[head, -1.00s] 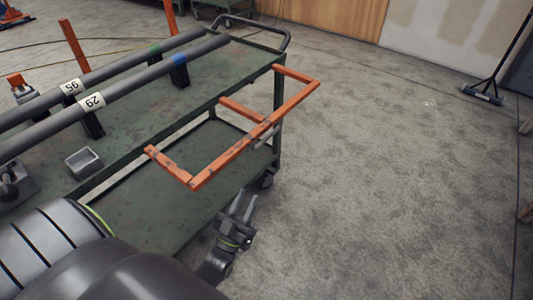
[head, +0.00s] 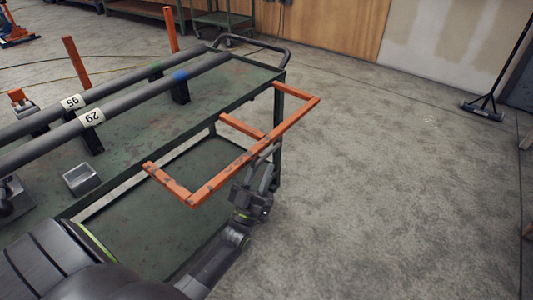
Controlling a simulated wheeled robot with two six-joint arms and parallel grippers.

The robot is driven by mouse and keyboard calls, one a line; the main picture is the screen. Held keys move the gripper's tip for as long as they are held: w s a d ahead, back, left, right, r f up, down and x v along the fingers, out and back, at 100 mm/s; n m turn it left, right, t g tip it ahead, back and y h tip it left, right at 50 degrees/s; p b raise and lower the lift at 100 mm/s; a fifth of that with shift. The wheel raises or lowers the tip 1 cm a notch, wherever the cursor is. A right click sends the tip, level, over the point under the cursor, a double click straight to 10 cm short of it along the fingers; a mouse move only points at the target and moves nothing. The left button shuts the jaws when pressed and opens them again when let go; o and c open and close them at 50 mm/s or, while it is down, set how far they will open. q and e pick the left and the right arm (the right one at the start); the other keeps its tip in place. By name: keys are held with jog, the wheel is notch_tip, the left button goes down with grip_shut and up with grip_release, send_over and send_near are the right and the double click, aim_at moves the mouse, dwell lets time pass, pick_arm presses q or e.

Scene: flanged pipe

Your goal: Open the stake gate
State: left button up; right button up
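The stake gate (head: 236,168) is an orange, scuffed frame with one long bar and three short arms. It stands at the near right side of the green cart (head: 150,112), its long bar out beyond the cart's edge. My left gripper (head: 266,158) is just below the long bar, by a small grey handle on it. Its fingertips overlap the handle in the picture; I cannot tell whether they touch or grip it. My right gripper is not in view.
Two grey pipes (head: 140,82) tagged 29 and 95 lie on supports on the cart top. Orange stakes (head: 76,62) stand along its far side. A small grey box (head: 81,179) sits on top. The floor to the right is clear up to a broom (head: 484,108).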

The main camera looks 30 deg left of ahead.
aim_at(267, 153)
pick_arm(q)
jog(key=shift+x, duration=2.3)
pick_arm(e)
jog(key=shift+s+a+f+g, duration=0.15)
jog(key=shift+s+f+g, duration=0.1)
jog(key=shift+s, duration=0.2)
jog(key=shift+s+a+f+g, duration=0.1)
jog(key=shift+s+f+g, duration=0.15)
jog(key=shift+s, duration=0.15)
pick_arm(q)
grip_shut()
